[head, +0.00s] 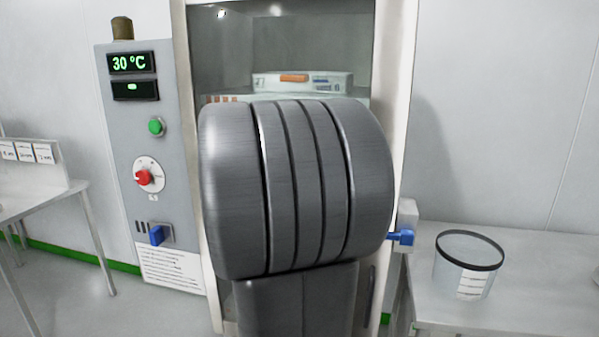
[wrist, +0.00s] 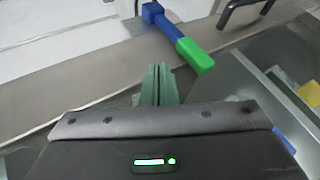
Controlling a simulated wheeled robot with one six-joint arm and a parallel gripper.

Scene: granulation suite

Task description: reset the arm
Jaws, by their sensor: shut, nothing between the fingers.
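My arm (head: 295,190) fills the middle of the head view as a big grey ribbed link, in front of a tall cabinet. My gripper does not show in the head view. In the wrist view my gripper (wrist: 160,75) points up the picture, its two green fingers shut together with nothing between them. A blue lever with a green end (wrist: 193,52) is just beyond and to the right of the fingertips, apart from them. My arm hides much of the cabinet's front.
The cabinet's panel (head: 150,107) at left has a "30 °C" display, a green button, a red knob and a blue switch. A blue handle (head: 401,237) sticks out at right. A clear bucket (head: 467,266) stands on the right table. Another table (head: 45,200) is at left.

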